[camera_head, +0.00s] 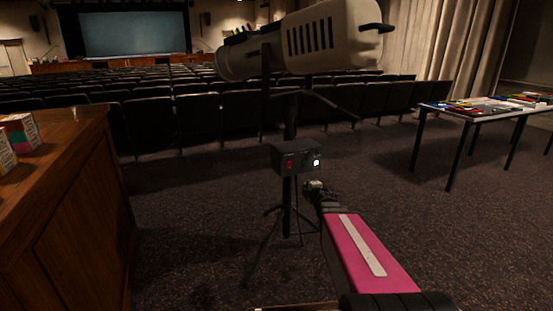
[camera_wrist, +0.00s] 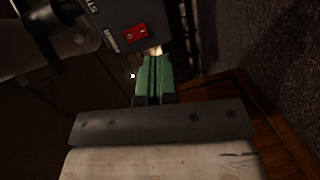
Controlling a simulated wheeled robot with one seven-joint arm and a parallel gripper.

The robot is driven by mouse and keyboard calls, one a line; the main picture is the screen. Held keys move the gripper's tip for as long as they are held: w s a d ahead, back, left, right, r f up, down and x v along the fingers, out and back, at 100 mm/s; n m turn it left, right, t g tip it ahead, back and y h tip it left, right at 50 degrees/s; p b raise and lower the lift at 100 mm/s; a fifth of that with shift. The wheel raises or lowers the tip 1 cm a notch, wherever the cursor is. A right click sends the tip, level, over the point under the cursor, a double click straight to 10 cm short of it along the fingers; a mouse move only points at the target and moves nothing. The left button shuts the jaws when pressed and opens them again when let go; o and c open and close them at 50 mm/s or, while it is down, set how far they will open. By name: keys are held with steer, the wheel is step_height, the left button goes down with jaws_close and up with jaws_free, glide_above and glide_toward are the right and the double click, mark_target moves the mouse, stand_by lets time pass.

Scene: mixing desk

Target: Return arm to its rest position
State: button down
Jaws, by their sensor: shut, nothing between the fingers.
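My gripper (camera_head: 313,186) is at the end of my pink arm in the head view, just below and to the right of a black switch box (camera_head: 290,160) on a spotlight stand. In the wrist view my gripper's green fingers (camera_wrist: 153,62) are together and empty. Their tips are close to the box's lower edge, near its red rocker switch (camera_wrist: 135,34). I cannot tell whether they touch the box. A small white light glows on the box in the head view.
The large pale spotlight (camera_head: 310,42) sits on a black tripod directly ahead. A wooden desk (camera_head: 75,200) with small boxes is at left. A table (camera_head: 470,113) with coloured items is at right. Rows of seats are behind.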

steer(key=s+d+f+m+g+h, duration=0.4)
steer(key=s+f+m+g+h, duration=0.5)
steer(key=m, duration=0.5)
steer(key=s+a+f+m+g+y, duration=0.1)
steer(key=s+a+m+g+y, duration=0.1)
steer(key=s, duration=0.6)
steer(key=s+a+f+m+g+y, duration=0.2)
steer(key=s+a+m+g+y, duration=0.1)
steer(key=s, duration=0.5)
steer(key=a+g+y, duration=0.1)
steer(key=a+g, duration=0.1)
steer(key=shift+a+f, duration=0.2)
steer(key=shift+a, duration=0.1)
